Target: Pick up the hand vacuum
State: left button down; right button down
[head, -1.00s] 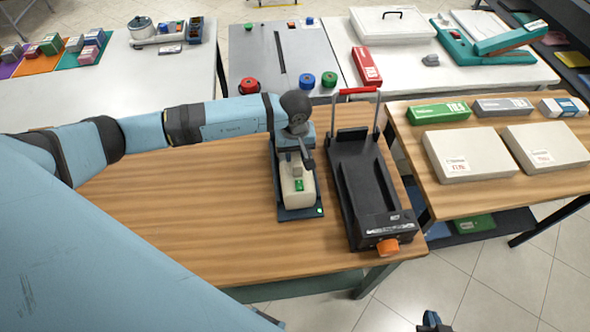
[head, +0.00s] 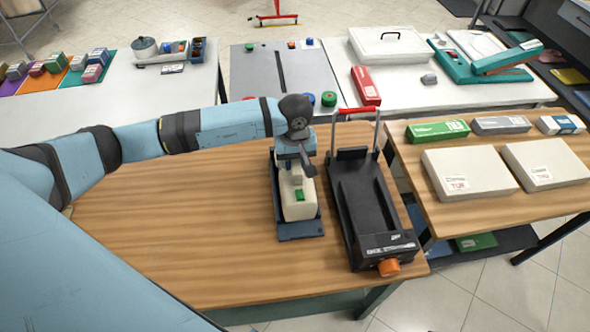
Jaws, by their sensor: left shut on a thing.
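The hand vacuum (head: 299,208), a cream body with a green button, is at its dark blue charging dock (head: 301,230) on the wooden table (head: 190,225). Whether a small gap lies between vacuum and dock is hard to tell from above. My left gripper (head: 297,172) comes down over the vacuum's rear part and is shut on it. The fingers and the gripped part are partly hidden by my wrist. My right gripper is not in view.
A black cart-like tray (head: 367,205) with a red handle and orange knob stands close to the right of the dock. A second wooden table (head: 480,211) with boxes is farther right. The wooden table's left part is clear.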

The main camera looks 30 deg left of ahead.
pick_arm(q)
notch_tip(320, 180, up, 16)
jog(key=b, duration=0.2)
jog(key=c, duration=1.6)
grip_release()
jog(key=shift+c, duration=0.6)
jog(key=shift+f, duration=0.1)
